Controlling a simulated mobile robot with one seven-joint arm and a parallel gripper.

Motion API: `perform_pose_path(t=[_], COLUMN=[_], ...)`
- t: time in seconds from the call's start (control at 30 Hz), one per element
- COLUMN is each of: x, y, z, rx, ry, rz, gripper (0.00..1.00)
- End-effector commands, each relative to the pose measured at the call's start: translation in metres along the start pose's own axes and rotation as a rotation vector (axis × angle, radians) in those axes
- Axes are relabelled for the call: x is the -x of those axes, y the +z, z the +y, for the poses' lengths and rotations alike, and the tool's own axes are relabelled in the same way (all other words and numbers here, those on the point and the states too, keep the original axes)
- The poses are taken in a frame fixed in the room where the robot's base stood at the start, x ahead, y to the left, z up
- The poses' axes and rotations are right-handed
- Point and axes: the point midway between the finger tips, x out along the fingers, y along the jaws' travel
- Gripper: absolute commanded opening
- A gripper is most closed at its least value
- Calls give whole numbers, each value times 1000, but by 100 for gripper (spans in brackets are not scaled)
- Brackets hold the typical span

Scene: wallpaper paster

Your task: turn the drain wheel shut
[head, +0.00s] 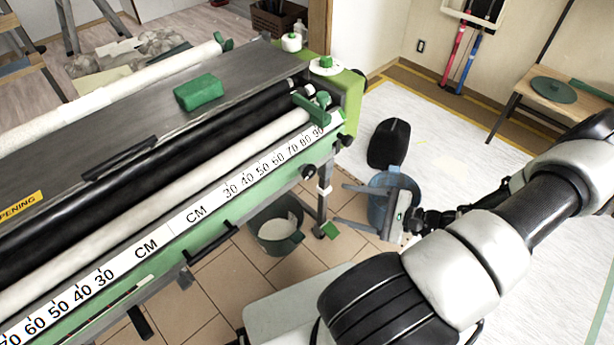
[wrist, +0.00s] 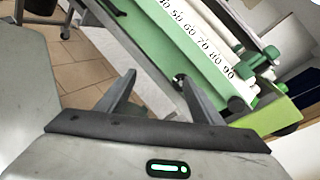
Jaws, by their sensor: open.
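The green pasting machine (head: 190,235) fills the left side of the head view; its side panel (wrist: 180,55) also shows in the wrist view. A small dark round knob (head: 308,172) sits low at its right end, above the leg. I cannot tell for sure whether this is the drain wheel. A dark knob (wrist: 236,103) shows at the panel's end in the wrist view. My gripper (head: 340,205) is open and empty, right of the machine's leg and below that knob. Its fingers (wrist: 158,80) are spread apart, with the machine beyond them.
A dark bucket (head: 262,238) with something white inside stands on the tiles under the machine's right end. A blue bucket (head: 380,180) stands behind my gripper, partly hidden by it. A black object (head: 389,143) lies behind that. White sheeting (head: 440,130) covers the floor at right.

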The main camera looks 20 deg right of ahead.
Motion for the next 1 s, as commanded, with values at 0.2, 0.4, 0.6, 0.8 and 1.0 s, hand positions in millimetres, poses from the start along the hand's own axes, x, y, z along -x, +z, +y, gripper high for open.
perform_pose_path(t=[0.2, 0.4, 0.6, 0.8, 1.0], x=[10, 7, -23, -64, -104], y=[-46, -53, -54, -56, -58], z=[5, 1, -10, -27, -44], rx=[-166, -195, -195, -195, -194], ry=[-346, -413, -408, -408, -406], rz=[0, 0, -3, -3, -2], gripper=[60, 60, 60, 60, 60])
